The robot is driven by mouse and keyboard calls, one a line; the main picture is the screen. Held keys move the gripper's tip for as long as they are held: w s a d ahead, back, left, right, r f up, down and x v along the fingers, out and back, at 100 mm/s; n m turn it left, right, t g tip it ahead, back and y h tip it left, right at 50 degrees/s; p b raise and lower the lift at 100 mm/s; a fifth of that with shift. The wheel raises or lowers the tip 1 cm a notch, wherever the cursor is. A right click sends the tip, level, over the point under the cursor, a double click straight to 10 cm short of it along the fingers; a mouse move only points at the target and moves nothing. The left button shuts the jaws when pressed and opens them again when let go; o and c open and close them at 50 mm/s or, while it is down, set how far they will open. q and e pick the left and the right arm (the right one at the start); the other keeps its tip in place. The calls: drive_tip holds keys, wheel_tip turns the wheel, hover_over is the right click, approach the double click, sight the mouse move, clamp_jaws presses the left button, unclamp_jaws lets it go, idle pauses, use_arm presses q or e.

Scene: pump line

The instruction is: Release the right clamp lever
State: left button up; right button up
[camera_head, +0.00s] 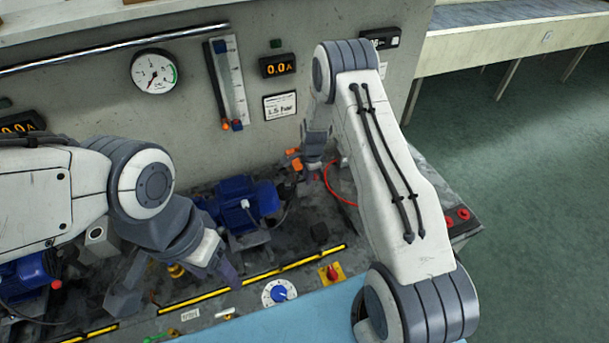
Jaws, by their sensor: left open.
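An orange piece (294,158), which looks like the handle of a clamp lever, shows at the back of the bench, right of the blue pump motor (240,203). My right gripper (312,172) points down just to the right of the orange piece, very close to it. I cannot tell whether they touch. Its fingers are small and dark here, so their opening is unclear. My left gripper (178,288) is open and empty, low over the front of the bench. The clamp body is mostly hidden behind my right wrist.
A red hose or cable (335,188) curves beside my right forearm. A blue dial (279,292) and a red-and-yellow switch (331,273) sit at the front edge. A gauge (154,71) and flow tube (229,83) are on the back wall. Another blue motor (25,277) is at left.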

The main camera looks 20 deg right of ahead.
clamp_jaws()
idle(1.3)
